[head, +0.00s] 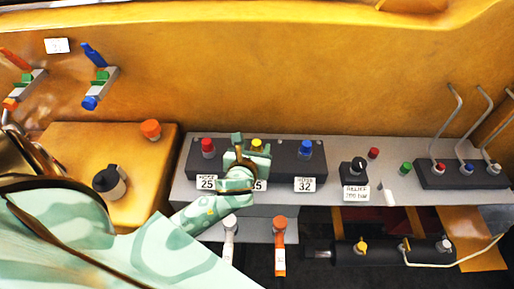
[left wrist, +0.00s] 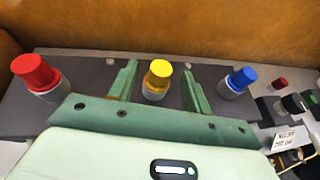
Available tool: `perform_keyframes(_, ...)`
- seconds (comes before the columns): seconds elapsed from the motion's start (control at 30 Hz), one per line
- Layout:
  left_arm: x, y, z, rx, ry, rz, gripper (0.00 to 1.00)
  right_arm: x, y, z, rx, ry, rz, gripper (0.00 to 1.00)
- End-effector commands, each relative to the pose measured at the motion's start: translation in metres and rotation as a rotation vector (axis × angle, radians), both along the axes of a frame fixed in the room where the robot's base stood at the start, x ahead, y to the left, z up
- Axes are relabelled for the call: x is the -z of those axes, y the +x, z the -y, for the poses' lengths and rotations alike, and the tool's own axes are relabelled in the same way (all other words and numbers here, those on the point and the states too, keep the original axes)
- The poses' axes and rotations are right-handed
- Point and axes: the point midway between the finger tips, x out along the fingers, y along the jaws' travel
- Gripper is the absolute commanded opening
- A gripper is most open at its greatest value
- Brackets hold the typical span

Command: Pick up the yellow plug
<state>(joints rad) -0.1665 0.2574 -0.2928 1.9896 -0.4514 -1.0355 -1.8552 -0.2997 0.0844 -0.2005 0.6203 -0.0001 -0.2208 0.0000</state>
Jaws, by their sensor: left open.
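The yellow plug (head: 257,144) stands upright in a grey socket in the middle of a dark block, partly hidden by my left gripper in the head view. In the left wrist view the yellow plug (left wrist: 158,72) shows between the two fingers. My left gripper (head: 251,148) is open over the block, with one finger to each side of the plug. A clear gap shows on both sides in the left wrist view (left wrist: 159,82). My right gripper is not in view.
A red plug (head: 207,146) and a blue plug (head: 306,147) stand on the same dark block (head: 281,152), left and right. A black knob (head: 358,165) and a lever block (head: 447,173) are further right. A yellow-brown wall (head: 290,75) rises behind.

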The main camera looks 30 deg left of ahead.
Motion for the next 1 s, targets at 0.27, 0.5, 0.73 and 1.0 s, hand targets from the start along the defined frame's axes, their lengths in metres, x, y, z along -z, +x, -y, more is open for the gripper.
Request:
perform_keyframes(0.27, 0.022, 0.035, -0.013, -0.001, -0.001, 0.000, 0.49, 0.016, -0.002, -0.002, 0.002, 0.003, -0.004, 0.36)
perform_keyframes(0.5, 0.023, 0.042, -0.015, 0.000, -0.001, 0.000, 0.49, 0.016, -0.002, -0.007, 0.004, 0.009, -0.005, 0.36)
perform_keyframes(0.73, 0.023, 0.042, -0.015, 0.000, -0.001, 0.000, 0.05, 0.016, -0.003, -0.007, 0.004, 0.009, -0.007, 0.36)
perform_keyframes(1.0, 0.024, 0.041, -0.015, 0.000, -0.002, -0.002, 0.02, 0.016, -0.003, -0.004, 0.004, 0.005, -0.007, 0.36)
